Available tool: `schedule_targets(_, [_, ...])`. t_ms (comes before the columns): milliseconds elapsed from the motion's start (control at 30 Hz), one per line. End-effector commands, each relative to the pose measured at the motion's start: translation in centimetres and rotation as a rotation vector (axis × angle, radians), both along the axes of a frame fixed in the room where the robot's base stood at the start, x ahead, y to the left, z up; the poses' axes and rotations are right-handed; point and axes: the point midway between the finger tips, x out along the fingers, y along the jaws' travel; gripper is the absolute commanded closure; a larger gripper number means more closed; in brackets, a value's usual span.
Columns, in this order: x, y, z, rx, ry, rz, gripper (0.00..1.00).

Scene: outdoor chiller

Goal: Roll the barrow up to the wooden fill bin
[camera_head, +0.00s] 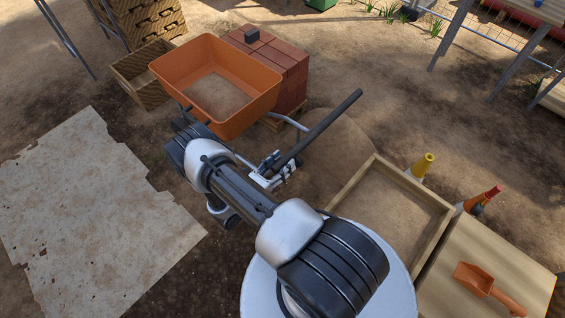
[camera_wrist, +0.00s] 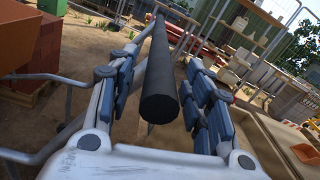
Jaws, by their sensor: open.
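The orange barrow (camera_head: 215,85) stands upright at upper centre in the head view, with sandy material in its tray. Its metal frame leads to a long dark handle bar (camera_head: 325,122). My gripper (camera_head: 275,168) is at the near end of that bar. In the wrist view the bar (camera_wrist: 162,80) lies between the spread fingers of my gripper (camera_wrist: 163,62), with a visible gap on each side. A shallow wooden-sided bin (camera_head: 425,190) of sand lies right of my arm. Slatted wooden boxes (camera_head: 143,72) stand beyond the barrow at upper left; I cannot tell which is the fill bin.
A stack of red bricks (camera_head: 290,80) on a pallet stands close behind the barrow. A pale, torn sheet (camera_head: 90,220) covers ground at left. Open dirt lies at upper right centre.

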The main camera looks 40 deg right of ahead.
Motion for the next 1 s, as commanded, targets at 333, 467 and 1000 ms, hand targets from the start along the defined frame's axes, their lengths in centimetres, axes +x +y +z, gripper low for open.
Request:
schedule_targets(333, [0.06, -0.68, 0.02, 0.0, 0.0, 0.001, 0.54])
schedule_targets(467, [0.06, -0.66, 0.02, 0.0, 0.0, 0.001, 0.6])
schedule_targets(1000, [0.05, -0.64, 0.01, 0.0, 0.0, 0.0, 0.96])
